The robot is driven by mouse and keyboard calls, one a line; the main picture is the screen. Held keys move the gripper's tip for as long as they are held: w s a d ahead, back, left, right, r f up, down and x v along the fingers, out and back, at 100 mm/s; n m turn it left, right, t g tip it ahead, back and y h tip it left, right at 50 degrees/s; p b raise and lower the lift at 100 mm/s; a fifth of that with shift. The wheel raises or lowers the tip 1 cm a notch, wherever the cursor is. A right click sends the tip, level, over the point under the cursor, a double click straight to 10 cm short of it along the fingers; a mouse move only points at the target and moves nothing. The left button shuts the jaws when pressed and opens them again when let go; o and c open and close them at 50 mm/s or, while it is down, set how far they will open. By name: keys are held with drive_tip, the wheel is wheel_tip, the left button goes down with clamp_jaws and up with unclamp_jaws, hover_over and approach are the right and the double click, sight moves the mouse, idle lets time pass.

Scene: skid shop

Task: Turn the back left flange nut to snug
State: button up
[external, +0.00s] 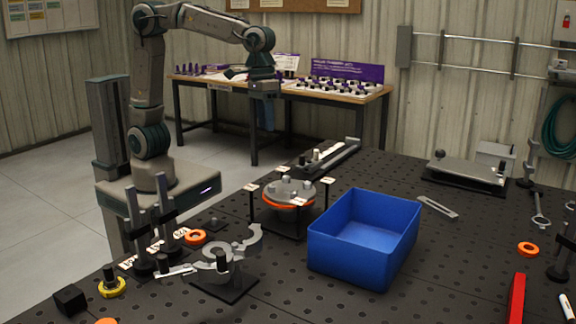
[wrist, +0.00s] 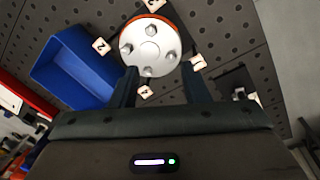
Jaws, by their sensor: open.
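A round grey flange (external: 283,193) with an orange ring under its rim stands on a raised black stand on the dark bench. It also shows in the wrist view (wrist: 149,56), with several nuts around a central hub. I cannot tell for certain which nut is the back left one. My gripper (external: 265,92) is high above and behind the flange, apart from it. In the wrist view my gripper (wrist: 159,72) has its two fingers apart with nothing between them.
A blue bin (external: 345,262) stands right of the flange. A grey clamp-like fixture (external: 222,255) and upright posts (external: 165,208) stand at the front left. A plate fixture (external: 468,172) is at the back right.

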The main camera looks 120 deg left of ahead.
sight(308, 182)
drive_tip(key=w+a+f+n+g, duration=0.1)
drive_tip(key=w+a+n, duration=0.15)
drive_tip(key=w, duration=0.25)
drive_tip(key=w+a+f+n, duration=0.1)
drive_tip(key=w+a+n, duration=0.1)
drive_tip(key=w+n, duration=0.25)
drive_tip(key=shift+m+y, duration=0.3)
drive_tip(key=f, duration=0.4)
drive_tip(key=f+p, duration=0.1)
drive_tip(key=f, duration=0.4)
drive_tip(key=w+f, duration=0.1)
drive_tip(key=f, duration=0.4)
drive_tip(key=shift+a+f+p, duration=0.1)
drive_tip(key=shift+a+p, duration=0.05)
drive_tip(key=shift+p, duration=0.25)
clamp_jaws()
